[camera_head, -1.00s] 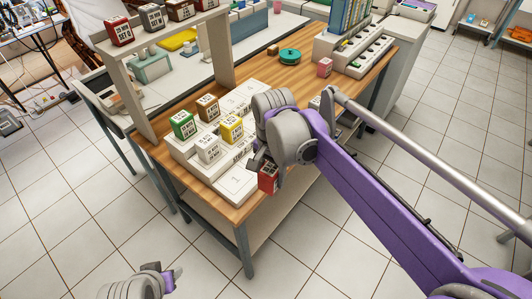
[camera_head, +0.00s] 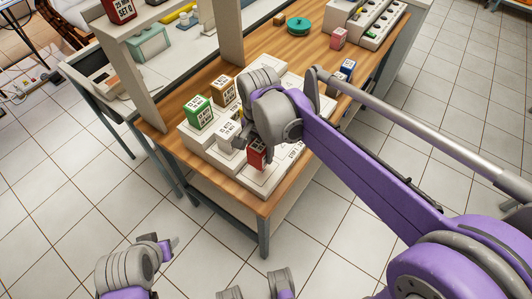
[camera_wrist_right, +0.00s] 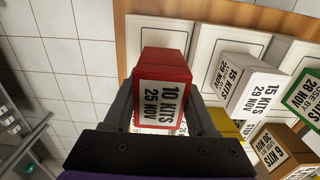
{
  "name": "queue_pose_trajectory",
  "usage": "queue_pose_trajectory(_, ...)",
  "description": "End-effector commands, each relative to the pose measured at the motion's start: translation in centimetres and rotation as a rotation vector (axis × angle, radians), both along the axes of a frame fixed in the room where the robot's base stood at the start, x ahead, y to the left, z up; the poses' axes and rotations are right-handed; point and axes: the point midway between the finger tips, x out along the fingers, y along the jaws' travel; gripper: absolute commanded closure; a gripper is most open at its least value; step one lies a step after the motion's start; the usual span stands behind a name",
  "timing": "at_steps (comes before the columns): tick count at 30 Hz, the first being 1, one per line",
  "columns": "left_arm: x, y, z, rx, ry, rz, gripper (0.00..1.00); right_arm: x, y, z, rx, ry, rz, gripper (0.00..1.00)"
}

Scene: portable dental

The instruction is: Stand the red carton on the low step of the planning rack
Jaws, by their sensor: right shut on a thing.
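My right gripper (camera_head: 248,143) is shut on the red carton (camera_head: 257,153). The carton hangs between the fingers over the near end of the stepped white planning rack (camera_head: 262,182), at its low step. In the right wrist view the carton (camera_wrist_right: 166,66) sits between both fingers, its "10 KITS 25 NOV" label facing the camera. Pale numbered places of the rack (camera_wrist_right: 212,42) lie behind it. I cannot tell whether the carton touches the step. My left gripper (camera_head: 166,248) is at the lower left, away from the table; its jaw opening is unclear.
On the rack stand a green carton (camera_head: 198,113), a brown carton (camera_head: 223,92) and a white carton (camera_head: 229,130) close to my right gripper. A yellow carton (camera_wrist_right: 228,124) shows partly. Blue (camera_head: 347,67) and pink (camera_head: 338,37) cartons stand farther right. An upright post (camera_head: 228,35) rises behind.

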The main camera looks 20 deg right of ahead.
Motion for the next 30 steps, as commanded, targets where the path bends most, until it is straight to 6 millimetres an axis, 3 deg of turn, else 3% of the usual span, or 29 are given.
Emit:
queue_pose_trajectory(12, -0.1, 0.0, -0.6, 0.000, 0.002, 0.000, 0.50, 0.0, 0.0, -5.0, 0.000, 0.000, 0.000, 1.00)
queue_pose_trajectory(25, -0.1, 0.0, -0.9, 0.000, 0.003, 0.000, 0.50, 0.0, 0.0, -5.7, 0.000, 0.000, 0.000, 1.00)
queue_pose_trajectory(26, -0.1, 0.0, -0.8, 0.000, 0.003, 0.000, 0.50, 0.0, 0.0, -5.6, 0.000, 0.000, 0.000, 0.38)
queue_pose_trajectory(30, -0.1, 0.0, -0.8, 0.000, 0.003, 0.000, 0.50, 0.0, 0.0, -5.6, 0.000, 0.000, 0.000, 0.13)
